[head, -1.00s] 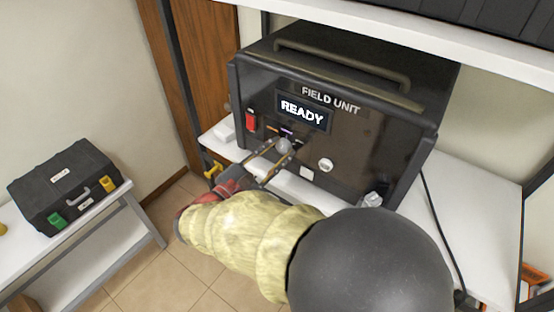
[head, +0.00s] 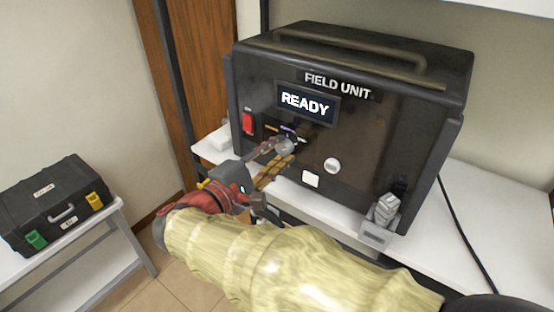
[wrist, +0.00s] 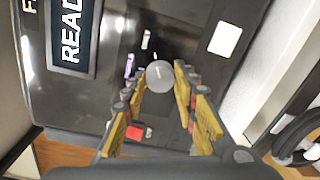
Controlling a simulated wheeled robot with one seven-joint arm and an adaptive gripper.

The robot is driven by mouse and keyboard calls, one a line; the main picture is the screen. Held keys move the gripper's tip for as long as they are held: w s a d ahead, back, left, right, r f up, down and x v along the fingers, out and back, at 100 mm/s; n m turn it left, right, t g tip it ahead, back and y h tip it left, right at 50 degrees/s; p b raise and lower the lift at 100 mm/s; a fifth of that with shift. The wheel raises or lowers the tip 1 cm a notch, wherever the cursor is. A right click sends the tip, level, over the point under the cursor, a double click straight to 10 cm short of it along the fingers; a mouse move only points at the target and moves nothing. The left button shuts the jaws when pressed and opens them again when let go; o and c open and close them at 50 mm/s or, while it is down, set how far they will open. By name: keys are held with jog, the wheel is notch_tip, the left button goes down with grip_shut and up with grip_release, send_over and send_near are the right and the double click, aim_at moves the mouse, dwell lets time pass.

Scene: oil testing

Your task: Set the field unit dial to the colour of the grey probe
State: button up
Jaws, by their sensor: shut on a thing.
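The black field unit (head: 350,140) stands on a white shelf, and its screen (head: 307,104) reads READY. Its grey round dial (head: 285,147) is on the front panel below the screen, with small coloured marks around its upper side. My gripper (head: 277,158) is at the dial, its yellow-padded fingers shut on it.
A black case (head: 55,205) with green and yellow latches lies on a side table at left. The white shelf (head: 490,215) is clear at right except for a cable.

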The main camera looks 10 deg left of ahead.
dwell(0.5)
jog(key=o, duration=1.2)
jog(key=shift+c, duration=0.2)
jog(key=v, duration=1.2)
jog(key=shift+f, duration=0.15)
